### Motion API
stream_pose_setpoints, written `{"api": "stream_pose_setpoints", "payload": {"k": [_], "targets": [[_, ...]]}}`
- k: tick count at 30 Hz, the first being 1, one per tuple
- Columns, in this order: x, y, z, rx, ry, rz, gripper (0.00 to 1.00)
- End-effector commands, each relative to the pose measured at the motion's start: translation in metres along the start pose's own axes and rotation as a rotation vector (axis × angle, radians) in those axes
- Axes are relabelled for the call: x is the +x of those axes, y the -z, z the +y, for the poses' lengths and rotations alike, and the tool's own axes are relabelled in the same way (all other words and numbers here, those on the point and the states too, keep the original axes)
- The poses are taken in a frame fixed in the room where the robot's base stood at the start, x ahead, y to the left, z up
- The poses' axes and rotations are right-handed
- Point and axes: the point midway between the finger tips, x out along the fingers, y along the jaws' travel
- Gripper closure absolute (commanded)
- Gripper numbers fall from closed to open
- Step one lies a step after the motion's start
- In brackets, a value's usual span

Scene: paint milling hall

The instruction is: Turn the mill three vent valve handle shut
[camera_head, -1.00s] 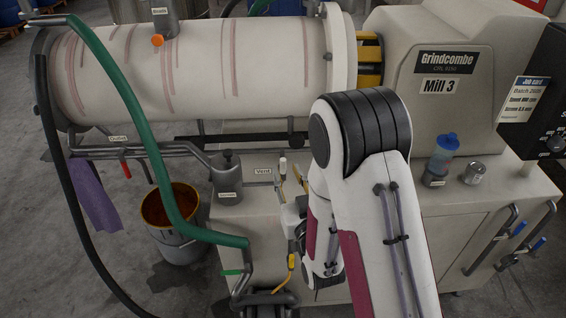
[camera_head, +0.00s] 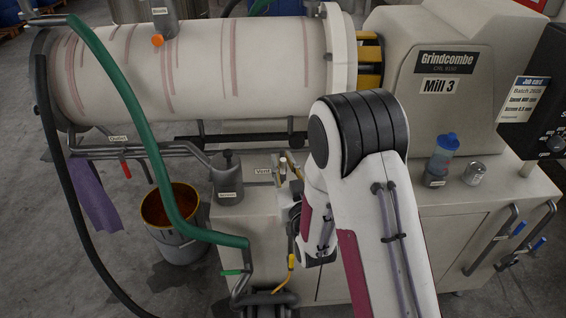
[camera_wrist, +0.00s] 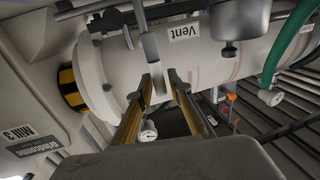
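The Vent label (camera_head: 263,171) is on the mill's front, left of my arm; it also shows in the wrist view (camera_wrist: 184,32). The vent valve handle (camera_wrist: 150,48) is a pale lever just ahead of my fingertips in the wrist view. Its small light end (camera_head: 282,165) shows beside the label in the head view. My gripper (camera_wrist: 161,82) has two brass-coloured fingers standing apart, with a gap between them. The lever's end is at the fingertips, nearer the left one; I cannot tell whether they touch. In the head view my arm hides most of the gripper.
Mill 3's pale drum (camera_head: 200,65) lies behind. A green hose (camera_head: 150,150) curves down at left, above a bucket (camera_head: 172,228). A grey capped pot (camera_head: 227,180) stands left of the label. A blue-capped bottle (camera_head: 442,155) and a small tin (camera_head: 474,173) stand right of my arm.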

Motion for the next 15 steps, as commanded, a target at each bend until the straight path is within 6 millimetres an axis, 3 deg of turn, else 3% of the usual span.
{"api": "stream_pose_setpoints", "payload": {"k": [15], "targets": [[-0.0006, -0.0003, 0.0019, 0.027, -0.001, 0.005, 1.0]]}}
